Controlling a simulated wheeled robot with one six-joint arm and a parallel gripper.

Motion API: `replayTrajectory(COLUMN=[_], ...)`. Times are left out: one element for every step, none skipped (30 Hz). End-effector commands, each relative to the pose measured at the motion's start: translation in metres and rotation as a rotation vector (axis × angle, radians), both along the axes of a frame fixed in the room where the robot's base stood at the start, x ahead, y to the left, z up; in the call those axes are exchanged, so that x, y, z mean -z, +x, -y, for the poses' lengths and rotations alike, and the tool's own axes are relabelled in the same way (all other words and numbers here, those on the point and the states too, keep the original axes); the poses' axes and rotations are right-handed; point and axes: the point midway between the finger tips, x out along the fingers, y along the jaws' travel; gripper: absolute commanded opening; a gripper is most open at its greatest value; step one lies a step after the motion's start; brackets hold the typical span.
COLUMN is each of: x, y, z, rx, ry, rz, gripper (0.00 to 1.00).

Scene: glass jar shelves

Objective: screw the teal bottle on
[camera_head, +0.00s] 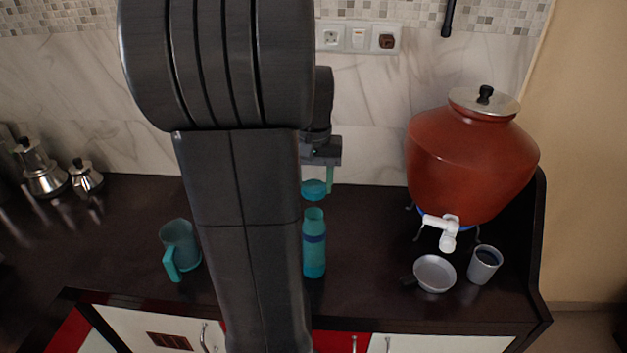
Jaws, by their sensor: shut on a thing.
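The teal bottle (314,258) stands upright on the dark counter, just right of my arm. It has a darker blue band, and its top looks open. My gripper (317,182) is above the bottle, partly hidden behind my arm. It is shut on a teal cap (314,190). The cap shows a little above the bottle's neck in the picture, with a small gap between them. I cannot tell from this view whether the cap is exactly over the mouth.
A teal mug (180,247) stands left of my arm. A red-brown water pot (470,160) with a white tap is at right, with a grey bowl (435,273) and a grey cup (484,264) before it. Metal moka pots (42,175) stand far left. The tiled wall is behind.

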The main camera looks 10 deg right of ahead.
Motion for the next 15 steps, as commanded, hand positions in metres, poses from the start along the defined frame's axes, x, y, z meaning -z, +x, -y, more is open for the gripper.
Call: replayTrajectory(x=[-0.0001, -0.0001, 0.0, 0.0, 0.0, 0.0, -0.0001, -0.0002, -0.0003, -0.0005, -0.0007, -0.0009, -0.0012, 0.0016, 0.0043], y=[-0.0001, -0.0001, 0.0, 0.0, 0.0, 0.0, 0.0, -0.0001, -0.0002, -0.0003, -0.0004, -0.0006, -0.0008, -0.0008, -0.0007], z=[0.0, 0.0, 0.0, 0.0, 0.0, 0.0, 0.0, 0.0, -0.0001, -0.0001, -0.0001, -0.0002, -0.0002, -0.0002, -0.0002], rx=[0.0, 0.0, 0.0, 0.0, 0.0, 0.0, 0.0, 0.001, 0.003, 0.006, 0.009, 0.015, 0.02, 0.021, 0.021], ry=[0.0, 0.0, 0.0, 0.0, 0.0, 0.0, 0.0, 0.0, 0.0, 0.0, 0.0, 0.0, 0.0, 0.0, 0.0], rz=[0.0, 0.0, 0.0, 0.0, 0.0, 0.0, 0.0, 0.0, 0.0, 0.0, -0.001, -0.001, -0.001, -0.001, -0.001], gripper=[0.28, 0.28, 0.28, 0.28, 0.28, 0.28, 0.28, 0.28, 0.28, 0.28, 0.28, 0.28, 0.28, 0.28, 0.28])
